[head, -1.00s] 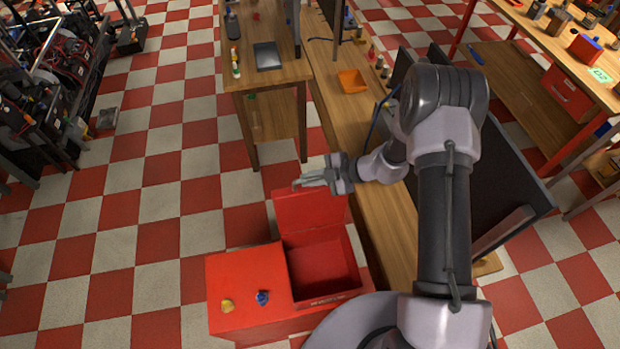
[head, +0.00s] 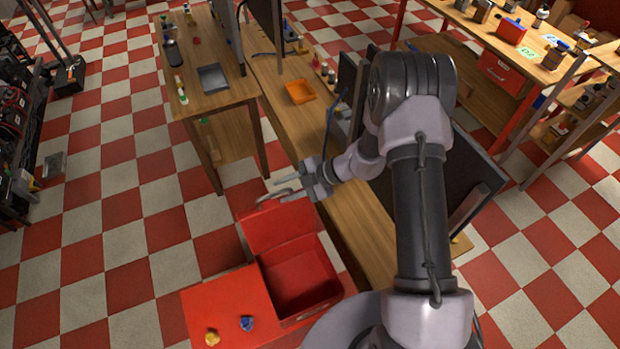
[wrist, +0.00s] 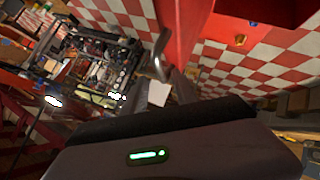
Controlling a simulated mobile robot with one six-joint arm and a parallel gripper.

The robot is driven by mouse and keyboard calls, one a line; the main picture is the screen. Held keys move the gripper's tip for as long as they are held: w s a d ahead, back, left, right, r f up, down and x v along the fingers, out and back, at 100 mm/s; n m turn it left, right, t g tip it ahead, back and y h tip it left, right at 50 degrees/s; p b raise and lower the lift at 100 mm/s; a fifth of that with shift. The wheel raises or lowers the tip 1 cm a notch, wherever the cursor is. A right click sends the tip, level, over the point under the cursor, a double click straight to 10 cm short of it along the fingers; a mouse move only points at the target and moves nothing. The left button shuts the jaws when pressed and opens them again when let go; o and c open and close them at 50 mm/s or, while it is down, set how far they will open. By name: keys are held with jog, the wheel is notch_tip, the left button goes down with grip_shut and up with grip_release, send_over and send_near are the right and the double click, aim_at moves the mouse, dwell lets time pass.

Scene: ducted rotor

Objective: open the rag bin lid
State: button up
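The rag bin (head: 215,305) is a red box at the lower middle of the head view. Its lid (head: 278,225) stands raised at the far side of the square opening, and the red inside shows. My gripper (head: 276,189) is at the lid's top edge, by a curved grey metal handle (head: 268,199). Its fingers look spread apart, with the handle close to them. In the wrist view the metal handle (wrist: 159,66) stands out from the red lid (wrist: 182,35), close to a grey fingertip. Contact between finger and handle is unclear.
A yellow item (head: 212,338) and a blue item (head: 246,323) lie on the bin's closed top. A wooden bench (head: 350,225) with an orange tray (head: 300,92) runs along the right. A wooden table (head: 215,105) stands beyond.

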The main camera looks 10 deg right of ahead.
jog(key=v, duration=1.2)
jog(key=shift+d+r, duration=0.15)
jog(key=s+f+m+t+h+b, duration=0.1)
jog(key=s+f+m+h+b, duration=0.3)
jog(key=s+m+b, duration=0.7)
jog(key=s+f+m+t+h+b, duration=0.2)
jog(key=s+f+m+h+b, duration=0.2)
jog(key=s+m+b, duration=0.7)
jog(key=f+m+b, duration=0.1)
jog(key=m+b, duration=0.5)
jog(key=b, duration=0.6)
jog(key=shift+f+t, duration=0.3)
jog(key=shift+f, duration=0.05)
